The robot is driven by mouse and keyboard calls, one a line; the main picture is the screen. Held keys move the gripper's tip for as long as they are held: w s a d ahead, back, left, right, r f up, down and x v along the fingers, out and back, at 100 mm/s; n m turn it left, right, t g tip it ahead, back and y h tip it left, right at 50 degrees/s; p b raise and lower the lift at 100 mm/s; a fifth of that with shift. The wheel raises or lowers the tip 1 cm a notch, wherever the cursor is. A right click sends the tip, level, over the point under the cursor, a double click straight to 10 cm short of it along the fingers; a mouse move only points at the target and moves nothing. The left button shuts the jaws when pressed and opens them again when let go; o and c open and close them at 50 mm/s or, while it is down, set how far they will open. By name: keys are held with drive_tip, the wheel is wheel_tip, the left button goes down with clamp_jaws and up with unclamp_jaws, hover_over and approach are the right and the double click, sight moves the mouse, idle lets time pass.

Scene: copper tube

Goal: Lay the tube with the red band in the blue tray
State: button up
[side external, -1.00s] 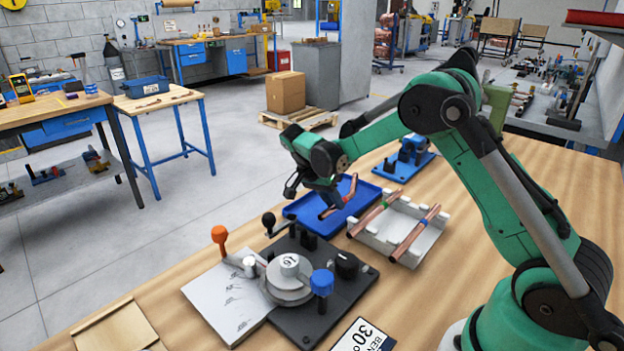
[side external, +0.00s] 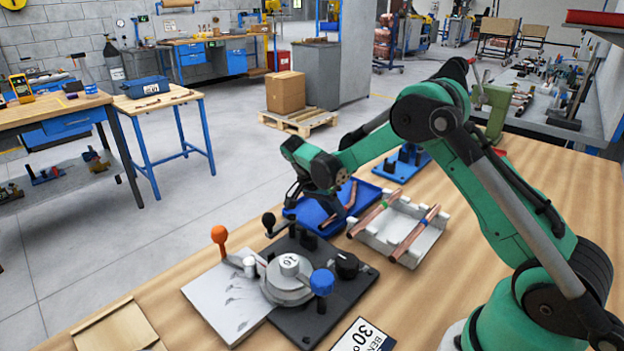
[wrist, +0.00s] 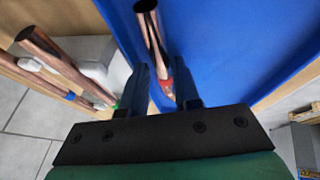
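The copper tube with the red band (wrist: 152,38) lies in the blue tray (wrist: 245,45), or just above its floor; I cannot tell if it touches. Its red band shows between my fingers in the wrist view. In the side view the tube (side external: 350,196) looks bent and is partly hidden by my gripper (side external: 328,207), which is low over the tray (side external: 372,207). In the wrist view the fingers of my gripper (wrist: 163,85) stand apart on either side of the tube, with a visible gap; it looks open.
A white rack (side external: 376,240) right of the tray holds a green-banded tube (side external: 368,219) and a blue-banded tube (side external: 408,245). A bending tool (side external: 290,285) stands in front of the tray. A blue-based fixture (side external: 405,165) stands behind it.

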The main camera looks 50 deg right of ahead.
drive_tip(key=shift+w, duration=0.15)
drive_tip(key=v, duration=0.5)
drive_tip(key=shift+a+r, duration=0.1)
drive_tip(key=shift+r, duration=0.2)
drive_tip(key=shift+a+r, duration=0.1)
drive_tip(key=shift+r, duration=0.05)
drive_tip(key=s+a+r+n+t+y, duration=0.2)
drive_tip(key=s+a+n+t, duration=0.3)
drive_tip(key=n, duration=0.3)
drive_tip(key=s+a+r+n+t+y, duration=0.2)
drive_tip(key=s+a+r+n+t, duration=0.3)
drive_tip(key=s+n, duration=0.2)
drive_tip(key=shift+s+a+r+n+y, duration=0.15)
drive_tip(key=shift+a+r+n+y, duration=0.2)
drive_tip(key=shift+n, duration=0.85)
